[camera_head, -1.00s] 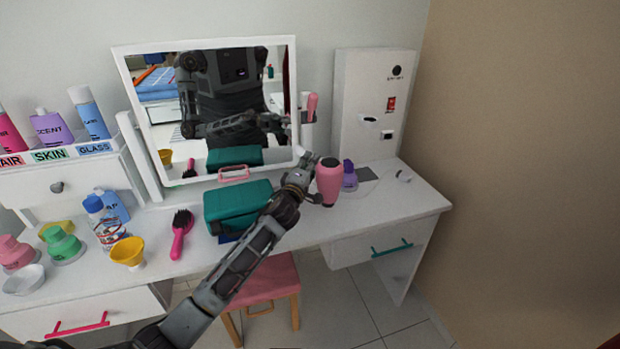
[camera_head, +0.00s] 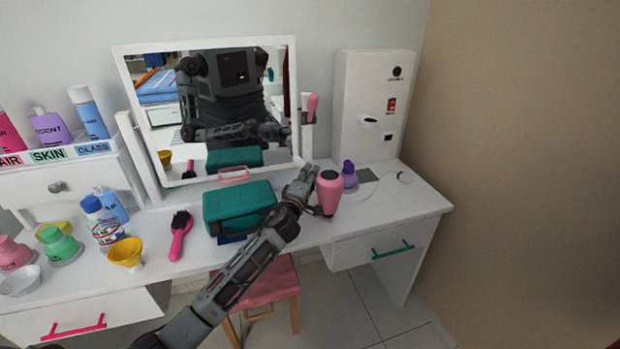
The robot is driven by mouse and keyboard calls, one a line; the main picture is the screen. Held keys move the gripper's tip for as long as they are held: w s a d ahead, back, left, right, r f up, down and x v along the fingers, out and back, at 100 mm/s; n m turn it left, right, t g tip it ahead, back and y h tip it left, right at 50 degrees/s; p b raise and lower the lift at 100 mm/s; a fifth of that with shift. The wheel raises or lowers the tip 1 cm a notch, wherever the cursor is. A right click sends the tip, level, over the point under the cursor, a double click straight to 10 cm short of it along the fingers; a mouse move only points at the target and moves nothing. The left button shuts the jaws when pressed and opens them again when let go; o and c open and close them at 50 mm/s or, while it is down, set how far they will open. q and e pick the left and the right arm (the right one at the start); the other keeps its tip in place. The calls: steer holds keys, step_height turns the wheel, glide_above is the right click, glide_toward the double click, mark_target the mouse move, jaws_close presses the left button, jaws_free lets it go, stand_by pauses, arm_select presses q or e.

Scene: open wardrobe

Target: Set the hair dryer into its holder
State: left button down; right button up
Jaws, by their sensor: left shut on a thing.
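The pink hair dryer (camera_head: 328,193) is upright near the right end of the white dressing table. My left gripper (camera_head: 308,176) comes in from the left and is shut on the hair dryer at its left side. The dryer hides part of the grip, and I cannot tell whether its base touches the tabletop. My right gripper is not in view.
A purple bottle (camera_head: 349,174) stands close to the right of the dryer. A teal case (camera_head: 238,208) and a pink brush (camera_head: 180,235) lie left of the gripper. A mirror (camera_head: 215,110) stands behind. A thin white cord (camera_head: 403,177) lies on the right tabletop.

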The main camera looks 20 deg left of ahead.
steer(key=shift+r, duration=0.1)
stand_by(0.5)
arm_select(q)
steer(key=c, duration=1.1)
jaws_free()
steer(key=shift+f, duration=0.15)
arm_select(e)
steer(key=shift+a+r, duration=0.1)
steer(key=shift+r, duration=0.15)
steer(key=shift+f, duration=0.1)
arm_select(q)
steer(key=s, duration=1.2)
steer(key=shift+a+f, duration=0.25)
steer(key=shift+f, duration=0.1)
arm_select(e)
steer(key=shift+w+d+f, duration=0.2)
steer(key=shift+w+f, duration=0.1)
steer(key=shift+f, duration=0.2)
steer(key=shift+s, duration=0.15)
